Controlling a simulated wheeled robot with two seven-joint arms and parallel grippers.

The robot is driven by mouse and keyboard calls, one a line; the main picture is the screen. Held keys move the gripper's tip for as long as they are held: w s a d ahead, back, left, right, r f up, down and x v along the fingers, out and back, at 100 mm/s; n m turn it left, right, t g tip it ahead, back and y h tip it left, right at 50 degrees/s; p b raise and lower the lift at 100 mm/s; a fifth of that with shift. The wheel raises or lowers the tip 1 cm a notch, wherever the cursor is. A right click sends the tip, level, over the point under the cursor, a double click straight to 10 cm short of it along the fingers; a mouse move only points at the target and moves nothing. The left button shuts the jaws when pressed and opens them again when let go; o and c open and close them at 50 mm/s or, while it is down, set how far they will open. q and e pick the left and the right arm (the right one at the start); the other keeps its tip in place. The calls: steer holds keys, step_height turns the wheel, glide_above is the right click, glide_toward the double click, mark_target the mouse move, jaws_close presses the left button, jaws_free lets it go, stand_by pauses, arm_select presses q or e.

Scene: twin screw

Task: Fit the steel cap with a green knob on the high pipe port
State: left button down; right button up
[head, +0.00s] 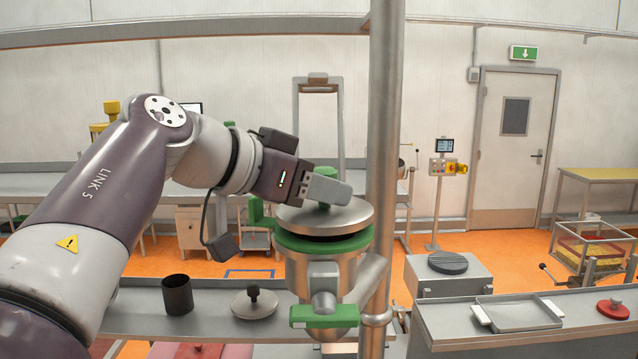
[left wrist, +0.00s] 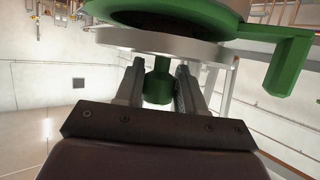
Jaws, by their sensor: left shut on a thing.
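The steel cap (head: 345,219) with a green knob (head: 317,207) is over the high pipe port (head: 323,265), which has a green rim. A dark band shows between the cap and the rim; I cannot tell whether the cap touches the port. My left gripper (head: 326,190) reaches in from the left and is shut on the knob. In the left wrist view, the knob (left wrist: 159,84) is between the two fingers (left wrist: 158,88), with the cap (left wrist: 150,44) and green rim (left wrist: 262,25) beyond. The right gripper is not in view.
A vertical steel pipe (head: 383,150) stands just right of the port. On the low bench are a black cup (head: 177,296) and a steel lid with a black knob (head: 255,304). At the right are a shallow tray (head: 520,313) and a red knobbed lid (head: 612,309).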

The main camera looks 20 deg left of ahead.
arm_select(q)
steer(key=shift+s+d+f, duration=0.1)
steer(key=shift+s, duration=0.15)
steer(key=c, duration=0.7)
jaws_free()
steer(key=shift+s, duration=0.3)
steer(key=shift+w, duration=0.15)
steer(key=shift+w, duration=0.1)
steer(key=shift+w+r, duration=0.1)
steer(key=shift+r, duration=0.2)
steer(key=b+v, duration=0.1)
steer(key=v, duration=1.1)
steer(key=shift+r, duration=0.25)
